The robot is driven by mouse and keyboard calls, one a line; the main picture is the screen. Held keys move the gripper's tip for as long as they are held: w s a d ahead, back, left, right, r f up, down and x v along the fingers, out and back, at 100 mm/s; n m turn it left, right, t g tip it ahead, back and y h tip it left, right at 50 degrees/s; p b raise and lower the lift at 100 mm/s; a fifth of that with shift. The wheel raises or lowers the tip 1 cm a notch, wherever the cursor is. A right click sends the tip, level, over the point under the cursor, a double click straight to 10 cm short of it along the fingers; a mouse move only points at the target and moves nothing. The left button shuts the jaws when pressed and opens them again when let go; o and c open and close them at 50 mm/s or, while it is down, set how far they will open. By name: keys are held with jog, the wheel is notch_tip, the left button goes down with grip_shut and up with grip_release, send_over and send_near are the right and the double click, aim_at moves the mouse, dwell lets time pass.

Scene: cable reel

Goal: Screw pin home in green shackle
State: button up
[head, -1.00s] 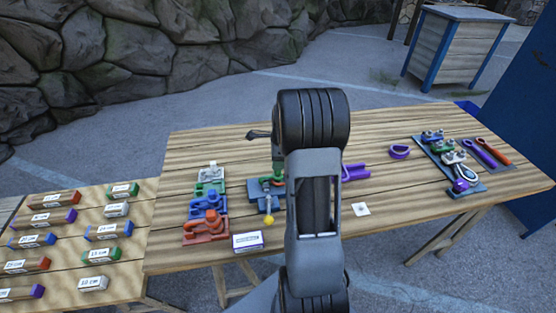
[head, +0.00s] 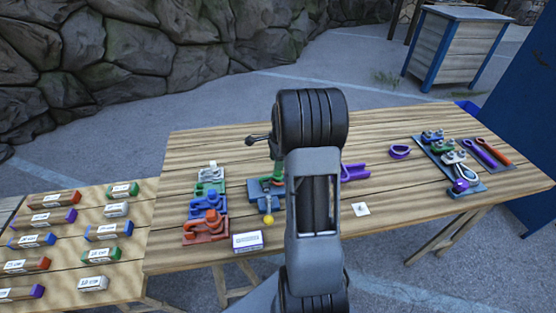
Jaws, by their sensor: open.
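A small fixture with green and grey parts (head: 265,183) stands near the middle of the table, just left of my arm, which partly covers it. Green shows on it beside the arm. I take it for the green shackle's place, but cannot make out the shackle's shape. A grey rod-like piece (head: 267,203) runs from it toward the front, with a yellow ball (head: 268,219) at its end. The pin and its seating cannot be told. My arm rises through the middle of the view, and my gripper's fingertips are hidden behind it.
Left of the fixture stand white (head: 210,176), blue (head: 207,206) and red (head: 204,230) pieces. A white-topped box (head: 247,241) is in front. Purple pieces (head: 355,172) lie right, before a tray (head: 452,165) of hardware. Labelled blocks (head: 55,200) fill the left table.

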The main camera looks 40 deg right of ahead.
jog(key=shift+f, duration=0.15)
jog(key=shift+f+b, duration=1.45)
jog(key=shift+f, duration=0.65)
grip_shut()
jog(key=shift+m, duration=0.3)
jog(key=m, duration=0.6)
jog(key=shift+t+h, duration=0.3)
jog(key=shift+t, duration=0.1)
jog(key=m, duration=0.5)
jog(key=shift+m+h, duration=0.3)
jog(key=shift+m, duration=0.1)
